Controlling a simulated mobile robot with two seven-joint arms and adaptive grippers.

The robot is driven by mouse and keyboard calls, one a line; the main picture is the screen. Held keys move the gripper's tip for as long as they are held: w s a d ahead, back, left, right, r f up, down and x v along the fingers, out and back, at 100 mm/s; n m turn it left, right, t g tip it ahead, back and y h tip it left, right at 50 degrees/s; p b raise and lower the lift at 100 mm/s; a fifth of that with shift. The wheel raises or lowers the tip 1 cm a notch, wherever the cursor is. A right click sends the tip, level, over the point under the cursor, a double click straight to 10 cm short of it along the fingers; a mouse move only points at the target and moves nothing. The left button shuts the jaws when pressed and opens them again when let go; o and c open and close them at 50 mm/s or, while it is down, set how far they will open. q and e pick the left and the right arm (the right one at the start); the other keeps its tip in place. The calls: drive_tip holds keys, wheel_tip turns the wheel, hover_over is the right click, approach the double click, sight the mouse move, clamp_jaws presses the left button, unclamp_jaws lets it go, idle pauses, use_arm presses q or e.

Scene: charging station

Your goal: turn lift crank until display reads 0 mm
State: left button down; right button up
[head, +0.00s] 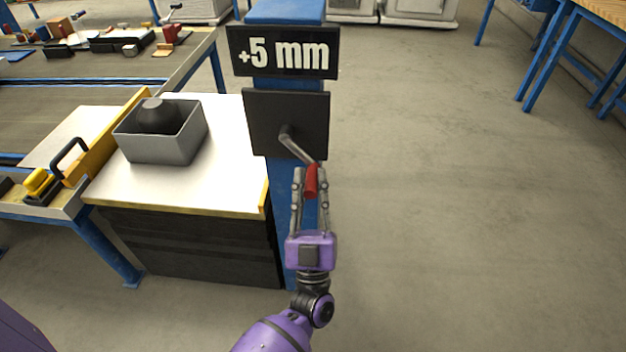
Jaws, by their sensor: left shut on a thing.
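The lift crank (296,146) is a grey arm on a black plate (262,112) fixed to a blue post (285,12). Its arm slants down and to the right from the hub and ends in a red handle (312,181). The black display (284,52) above the plate reads +5 mm in white. My left gripper (311,184) comes up from below and is shut on the red handle, with a finger on either side of it. My right gripper is not in view.
Left of the post stands a white-topped lift table (215,190) with a yellow edge and black bellows. A grey bin (160,150) with a dark object sits on it. A workbench (75,65) stands further left. The floor (470,200) at right is clear.

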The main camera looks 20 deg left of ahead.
use_arm(q)
drive_tip(key=m+h, duration=0.2)
drive_tip(key=a+m+t+h+p, duration=0.1)
drive_tip(key=m+h, duration=0.2)
drive_tip(key=f+m+h, duration=0.1)
drive_tip(key=m+h, duration=0.1)
drive_tip(key=shift+s+a+f+t, duration=0.1)
drive_tip(key=shift+s+a+t, duration=0.2)
drive_tip(key=shift+a, duration=0.1)
drive_tip(key=c, duration=2)
unclamp_jaws()
drive_tip(key=o, duration=0.4)
drive_tip(key=shift+o, duration=0.2)
drive_tip(key=a+v, duration=0.1)
drive_tip(key=v, duration=1.1)
drive_tip(key=shift+d, duration=0.45)
